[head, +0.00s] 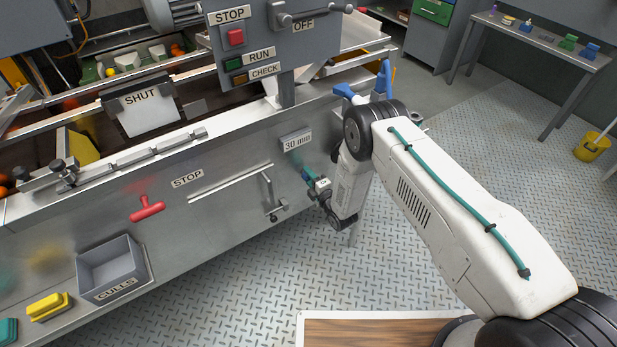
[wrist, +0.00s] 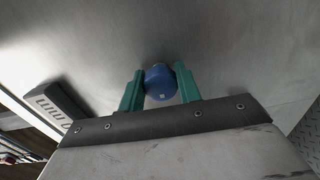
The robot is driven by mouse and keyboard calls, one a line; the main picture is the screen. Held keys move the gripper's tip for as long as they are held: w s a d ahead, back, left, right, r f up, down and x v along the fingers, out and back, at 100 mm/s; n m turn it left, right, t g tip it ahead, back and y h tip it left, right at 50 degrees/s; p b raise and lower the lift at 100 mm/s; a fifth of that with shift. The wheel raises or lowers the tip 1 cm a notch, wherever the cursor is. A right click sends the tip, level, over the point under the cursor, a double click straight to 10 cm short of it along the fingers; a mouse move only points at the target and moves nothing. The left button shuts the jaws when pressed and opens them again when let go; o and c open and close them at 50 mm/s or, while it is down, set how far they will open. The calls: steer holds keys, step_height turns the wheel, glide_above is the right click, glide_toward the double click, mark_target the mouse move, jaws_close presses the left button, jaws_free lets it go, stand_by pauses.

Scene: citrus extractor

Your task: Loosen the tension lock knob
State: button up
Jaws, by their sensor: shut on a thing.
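A round blue knob (wrist: 159,82) sits on the grey metal side panel of the machine, in the upper middle of the wrist view. No label naming it is legible there. My gripper (wrist: 160,90) has its two teal fingers on the knob's left and right sides, shut on it. There the knob is mostly hidden by the fingers and wrist.
A lever handle (head: 269,192) with a long slot stands left of my gripper. A red T-handle (head: 147,208) by a "STOP" label and a grey "CULLS" bin (head: 110,268) are farther left. The checkered floor (head: 250,300) below is mostly clear.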

steer(key=shift+a+n, duration=0.15)
steer(key=shift+n, duration=0.45)
steer(key=o, duration=1)
steer(key=shift+c, duration=0.2)
steer(key=shift+d, duration=0.2)
steer(key=v, duration=0.7)
steer(key=shift+s, duration=0.35)
steer(key=shift+d, duration=0.1)
